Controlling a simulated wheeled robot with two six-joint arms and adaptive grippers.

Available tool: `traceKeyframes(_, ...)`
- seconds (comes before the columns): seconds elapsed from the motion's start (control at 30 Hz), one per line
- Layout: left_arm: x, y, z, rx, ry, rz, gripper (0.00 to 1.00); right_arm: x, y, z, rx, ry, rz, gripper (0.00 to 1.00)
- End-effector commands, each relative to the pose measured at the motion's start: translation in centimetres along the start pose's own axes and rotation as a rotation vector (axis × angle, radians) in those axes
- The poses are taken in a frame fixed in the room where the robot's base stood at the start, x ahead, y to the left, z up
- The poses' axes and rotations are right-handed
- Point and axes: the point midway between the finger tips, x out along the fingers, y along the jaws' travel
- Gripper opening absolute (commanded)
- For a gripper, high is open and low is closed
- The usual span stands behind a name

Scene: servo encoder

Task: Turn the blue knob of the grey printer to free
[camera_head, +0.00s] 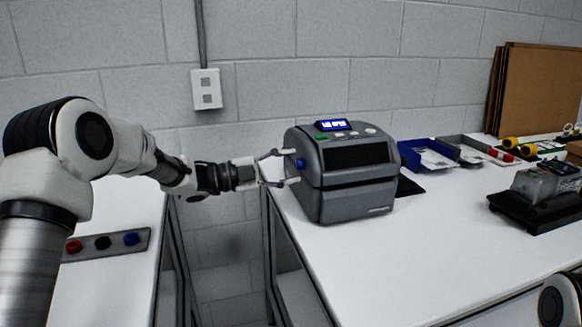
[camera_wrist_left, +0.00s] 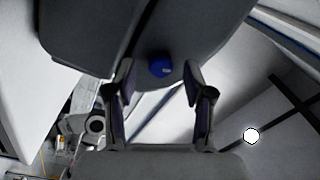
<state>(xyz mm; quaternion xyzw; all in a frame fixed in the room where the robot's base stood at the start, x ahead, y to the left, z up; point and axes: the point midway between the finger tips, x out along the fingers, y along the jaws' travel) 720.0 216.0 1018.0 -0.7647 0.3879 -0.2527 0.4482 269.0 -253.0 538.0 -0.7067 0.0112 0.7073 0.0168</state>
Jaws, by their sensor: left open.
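The grey printer (camera_head: 341,190) stands on the white table against the block wall, with a lit blue display (camera_head: 333,125) on top whose text I cannot read. Its blue knob (camera_head: 300,164) sticks out of the left side. My left gripper (camera_head: 285,167) reaches in from the left, its fingers open on either side of the knob. In the left wrist view the knob (camera_wrist_left: 160,66) lies just beyond and between the open fingertips (camera_wrist_left: 159,78), with visible gaps on both sides. My right gripper is not in view; only part of my right arm shows at the lower right corner.
A strip with red, black and blue knobs (camera_head: 103,243) lies on the left table (camera_head: 110,285). A gap separates the two tables. A blue bin (camera_head: 425,154), a grey tray (camera_head: 463,147) and a dark device (camera_head: 541,188) stand right of the printer. The table front is clear.

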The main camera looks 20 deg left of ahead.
Motion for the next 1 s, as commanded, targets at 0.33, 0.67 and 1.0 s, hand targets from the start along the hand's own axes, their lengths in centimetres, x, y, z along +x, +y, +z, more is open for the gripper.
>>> traceKeyframes(0.33, -8.4, -0.1, 0.0, -0.002, 0.000, -0.005, 0.52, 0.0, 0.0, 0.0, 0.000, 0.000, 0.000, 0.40)
traceKeyframes(0.67, -11.0, 0.1, 0.0, -0.001, 0.000, 0.002, 0.52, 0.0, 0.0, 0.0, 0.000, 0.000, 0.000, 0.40)
traceKeyframes(1.0, -11.0, 0.1, 0.0, -0.001, 0.000, 0.001, 0.52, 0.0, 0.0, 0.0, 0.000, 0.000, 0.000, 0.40)
